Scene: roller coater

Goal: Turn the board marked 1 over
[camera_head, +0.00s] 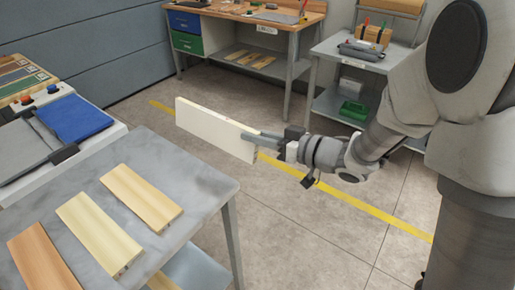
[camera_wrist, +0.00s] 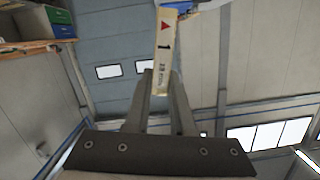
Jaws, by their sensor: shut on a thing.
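A pale cream board (camera_head: 213,130) is held in the air, clear of the grey table, with a broad face towards the head camera and its long edges roughly level. My gripper (camera_head: 257,141) is shut on its right end. In the wrist view a narrow face of the board (camera_wrist: 164,45) shows a red triangle, the mark 1 and small text. The fingers (camera_wrist: 161,85) hold it from both sides. The far broad face is hidden in the head view.
Three boards lie flat on the grey table (camera_head: 205,188): one light brown (camera_head: 141,196), one pale yellow (camera_head: 98,232), one orange-brown (camera_head: 42,260). A machine with a blue cover (camera_head: 75,118) stands at the left. A workbench (camera_head: 250,16) and trolley (camera_head: 360,62) stand behind. Floor beneath the held board is open.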

